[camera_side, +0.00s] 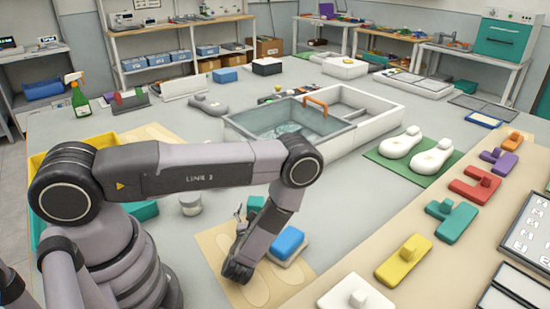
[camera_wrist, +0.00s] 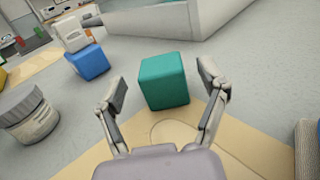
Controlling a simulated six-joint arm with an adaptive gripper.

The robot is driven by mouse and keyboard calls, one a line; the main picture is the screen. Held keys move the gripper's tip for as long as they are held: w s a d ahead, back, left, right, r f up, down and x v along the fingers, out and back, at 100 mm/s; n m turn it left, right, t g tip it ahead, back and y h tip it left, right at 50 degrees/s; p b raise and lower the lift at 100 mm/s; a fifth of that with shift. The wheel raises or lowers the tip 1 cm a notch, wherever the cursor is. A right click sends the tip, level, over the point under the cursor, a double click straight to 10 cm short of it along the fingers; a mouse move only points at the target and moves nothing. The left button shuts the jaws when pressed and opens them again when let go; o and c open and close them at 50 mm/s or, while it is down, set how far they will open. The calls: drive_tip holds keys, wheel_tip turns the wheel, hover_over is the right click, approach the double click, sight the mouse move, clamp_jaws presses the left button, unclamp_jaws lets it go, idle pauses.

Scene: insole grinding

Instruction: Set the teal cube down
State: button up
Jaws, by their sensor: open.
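The teal cube (camera_wrist: 164,82) stands upright just beyond and between my open fingers in the wrist view. It rests at the edge of the tan board (camera_wrist: 90,165), with a gap to each finger. My gripper (camera_wrist: 163,84) holds nothing. In the side view, the teal cube (camera_side: 256,204) is partly hidden behind my wrist, and only one finger of my gripper (camera_side: 240,212) shows clearly.
A blue block (camera_side: 288,240) sits on a pale piece to the right of my wrist. A lidded jar (camera_side: 190,203) stands to the left. A water basin (camera_side: 290,122) lies behind. Coloured parts, such as a yellow one (camera_side: 402,262), line the right-hand board.

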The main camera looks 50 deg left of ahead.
drive_tip(key=v, duration=0.7)
drive_tip(key=shift+s+d+r, duration=0.15)
drive_tip(key=shift+s, duration=0.05)
drive_tip(key=s+a+r+n+g+y, duration=0.1)
drive_tip(key=a+r+n+g, duration=0.1)
drive_tip(key=r+n+g, duration=0.75)
drive_tip(key=s+a+r+n+g+y, duration=0.1)
drive_tip(key=a+r+n+g, duration=0.35)
drive_tip(key=r, duration=0.75)
drive_tip(key=s+d+r+n+t+h, duration=0.3)
drive_tip(key=s+d+r+n+h, duration=0.1)
drive_tip(key=s+r+n+h, duration=0.2)
drive_tip(key=s+d+r+n+t+h, duration=0.3)
drive_tip(key=s+r+n+h, duration=0.4)
drive_tip(key=r, duration=0.4)
drive_tip(key=shift+d+t+h, duration=0.4)
drive_tip(key=shift+d+h, duration=0.1)
drive_tip(key=shift+h, duration=0.4)
